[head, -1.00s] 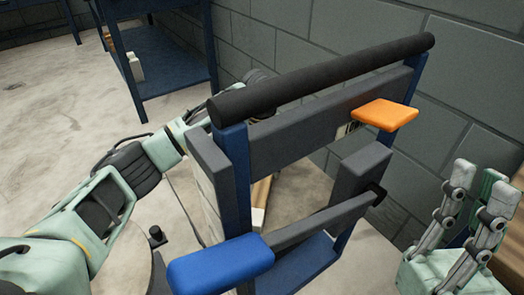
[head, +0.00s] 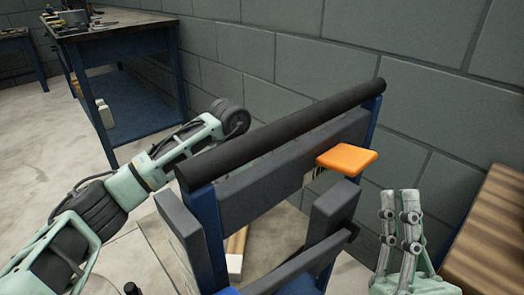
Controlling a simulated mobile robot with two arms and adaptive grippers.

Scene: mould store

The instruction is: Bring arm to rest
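My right gripper (head: 398,192) stands at the lower right with its pale jointed fingers pointing up. The fingertips are close together with nothing visible between them. It is to the right of the blue-framed trolley or rack and apart from it. My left arm (head: 150,175) reaches in from the left and ends at a dark rounded joint behind the black bar. My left gripper does not show.
The blue frame (head: 207,225) has a black top bar (head: 285,135) and an orange pad (head: 347,158). A wooden slatted surface (head: 490,235) lies at the right. A block wall (head: 330,50) stands behind. A blue workbench (head: 120,32) with tools is at the back left; floor is clear beside it.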

